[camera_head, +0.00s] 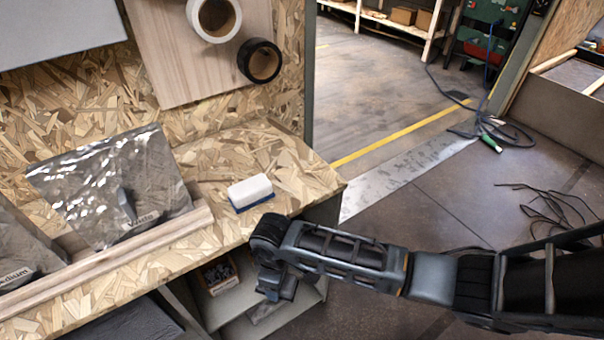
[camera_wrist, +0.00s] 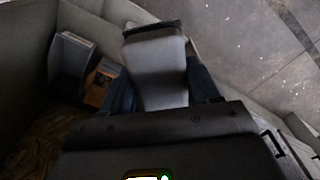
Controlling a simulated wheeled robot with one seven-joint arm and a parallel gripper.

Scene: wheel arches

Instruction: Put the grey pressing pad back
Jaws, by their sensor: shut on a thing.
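The grey pressing pad (camera_wrist: 158,72) shows in the wrist view as a light grey block with a dark strip along its far end. My gripper (camera_wrist: 162,88) is shut on it, with one finger on each side. In the head view my gripper (camera_head: 275,286) hangs at the front of the open shelf below the bench top.
A wooden box of small dark parts (camera_head: 219,274) stands on the lower shelf (camera_head: 236,307), left of my gripper. Clear bags (camera_head: 115,190) lean behind a wooden rail (camera_head: 120,250) on the bench. Tape rolls (camera_head: 259,61) hang on the back board. Cables (camera_head: 545,205) lie on the floor at right.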

